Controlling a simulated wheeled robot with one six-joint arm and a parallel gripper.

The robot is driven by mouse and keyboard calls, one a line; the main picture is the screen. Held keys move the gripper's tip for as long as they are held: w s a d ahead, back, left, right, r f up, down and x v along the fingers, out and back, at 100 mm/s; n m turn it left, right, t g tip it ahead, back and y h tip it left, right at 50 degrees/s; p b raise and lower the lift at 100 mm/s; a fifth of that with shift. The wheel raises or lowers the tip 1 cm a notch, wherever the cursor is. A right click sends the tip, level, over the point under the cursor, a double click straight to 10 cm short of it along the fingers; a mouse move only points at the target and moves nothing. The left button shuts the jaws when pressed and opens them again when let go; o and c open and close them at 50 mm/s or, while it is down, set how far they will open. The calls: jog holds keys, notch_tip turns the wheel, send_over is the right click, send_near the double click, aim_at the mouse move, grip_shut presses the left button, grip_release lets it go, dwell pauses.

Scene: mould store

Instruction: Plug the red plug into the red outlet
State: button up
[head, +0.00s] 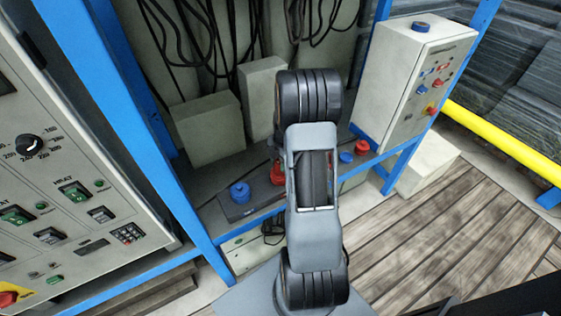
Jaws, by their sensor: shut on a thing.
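A red round fitting (278,174) stands on the shelf just left of my arm, partly covered by it. A second red piece (361,147) lies right of my arm, near the shelf's front edge. Both are small, and I cannot tell for sure which is the red plug and which is the red outlet. My arm rises through the middle of the head view and covers the shelf between them. My gripper is hidden behind it, so whatever it holds does not show.
A blue fitting (239,192) stands on a dark strip (236,210) at left, and a small blue piece (346,157) at right. A control box (391,112) is at right. Blue posts (181,187), a large panel (112,185) and hanging black cables (232,45) surround the shelf (206,184).

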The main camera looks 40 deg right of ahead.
jog(key=o, duration=1.5)
jog(key=shift+r, duration=0.1)
jog(key=shift+r+p, duration=2.45)
jog(key=shift+r, duration=1.25)
